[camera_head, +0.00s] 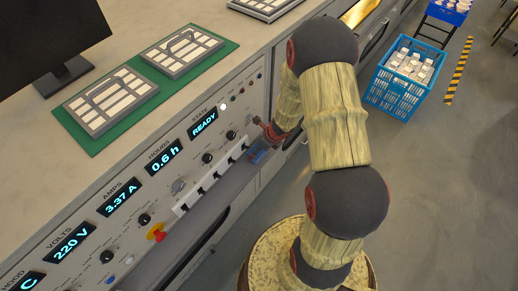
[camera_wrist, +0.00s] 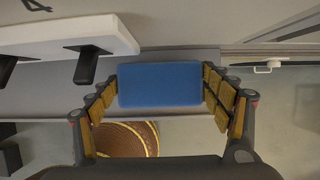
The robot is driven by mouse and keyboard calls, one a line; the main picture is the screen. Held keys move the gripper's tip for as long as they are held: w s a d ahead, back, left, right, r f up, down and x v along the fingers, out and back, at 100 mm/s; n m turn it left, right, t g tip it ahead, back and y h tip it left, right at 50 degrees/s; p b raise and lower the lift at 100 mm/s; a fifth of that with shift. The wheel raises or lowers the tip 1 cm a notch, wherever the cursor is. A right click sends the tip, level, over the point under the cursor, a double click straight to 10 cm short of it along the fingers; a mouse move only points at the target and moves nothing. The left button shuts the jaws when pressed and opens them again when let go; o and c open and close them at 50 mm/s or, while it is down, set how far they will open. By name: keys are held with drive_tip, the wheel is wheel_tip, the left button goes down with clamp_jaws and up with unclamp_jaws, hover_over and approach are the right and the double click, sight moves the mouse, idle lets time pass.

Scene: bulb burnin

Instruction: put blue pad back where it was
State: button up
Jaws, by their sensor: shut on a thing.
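The blue pad (camera_wrist: 160,85) is a flat blue rectangle between my fingers in the wrist view. My gripper (camera_wrist: 160,92) is shut on it, with segmented yellow-brown finger pads at its left and right edges. In the head view my gripper (camera_head: 262,146) is beside the front of the control panel, at the right end of the white strip. A bit of blue shows there, mostly hidden by my gripper. Whether the pad touches a surface behind it cannot be told.
The white strip (camera_head: 213,175) with dark pegs runs along the panel; it also shows at upper left in the wrist view (camera_wrist: 60,36). Knobs, displays and a red-yellow button (camera_head: 156,232) are nearby. A blue crate (camera_head: 404,77) stands on the floor behind my arm.

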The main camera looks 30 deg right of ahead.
drive_tip(key=shift+f, duration=0.25)
drive_tip(key=o, duration=1.2)
drive_tip(key=shift+r, duration=0.1)
